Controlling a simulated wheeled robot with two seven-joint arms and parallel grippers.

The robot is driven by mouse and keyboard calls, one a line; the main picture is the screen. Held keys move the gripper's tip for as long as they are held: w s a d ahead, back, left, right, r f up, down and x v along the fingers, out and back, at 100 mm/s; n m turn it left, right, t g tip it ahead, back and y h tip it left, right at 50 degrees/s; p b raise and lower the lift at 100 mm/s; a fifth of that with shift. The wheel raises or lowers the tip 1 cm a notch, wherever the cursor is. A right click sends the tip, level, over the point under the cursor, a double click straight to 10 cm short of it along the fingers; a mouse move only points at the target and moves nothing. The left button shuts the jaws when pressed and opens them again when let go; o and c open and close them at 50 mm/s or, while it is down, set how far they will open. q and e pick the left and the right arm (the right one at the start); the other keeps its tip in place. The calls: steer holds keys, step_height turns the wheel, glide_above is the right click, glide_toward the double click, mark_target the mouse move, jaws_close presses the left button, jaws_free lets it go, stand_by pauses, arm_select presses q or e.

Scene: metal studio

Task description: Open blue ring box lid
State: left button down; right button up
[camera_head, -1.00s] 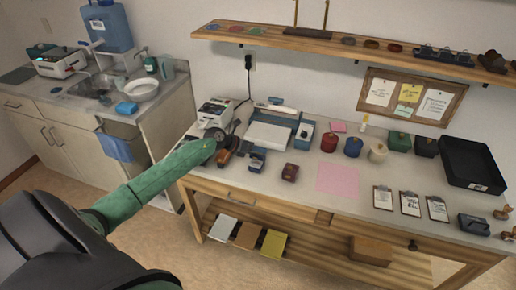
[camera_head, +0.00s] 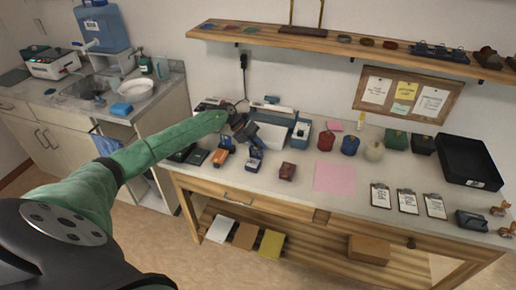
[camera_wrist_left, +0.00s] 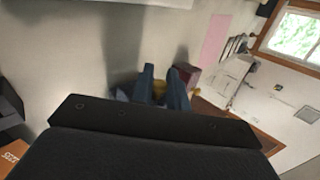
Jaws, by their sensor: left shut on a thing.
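The blue ring box (camera_head: 254,163) stands on the workbench, left of a small maroon box (camera_head: 287,171). My left gripper (camera_head: 246,137) is over the blue box, reaching down from the upper left. In the left wrist view its two fingers (camera_wrist_left: 161,88) point down at the box and are shut on its lid. A small yellow patch (camera_wrist_left: 158,91) shows between the fingers. The box is mostly hidden behind the fingers and gripper body, so how far its lid stands open I cannot tell. My right gripper is out of view.
An orange box (camera_head: 220,159) and a dark green box (camera_head: 197,156) lie close on the left. The maroon box stands close on the right, also in the wrist view (camera_wrist_left: 187,73). A pink sheet (camera_head: 334,177) lies flat farther right. A shelf (camera_head: 350,48) hangs above the bench.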

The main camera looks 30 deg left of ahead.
arm_select(q)
steer(key=shift+w+f+g, duration=0.15)
steer(key=shift+f+g, duration=0.15)
steer(key=shift+g, duration=0.1)
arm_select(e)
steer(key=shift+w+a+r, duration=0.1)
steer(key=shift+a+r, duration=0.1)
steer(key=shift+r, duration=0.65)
arm_select(q)
steer(key=c, duration=1.5)
jaws_free()
steer(key=shift+r, duration=0.1)
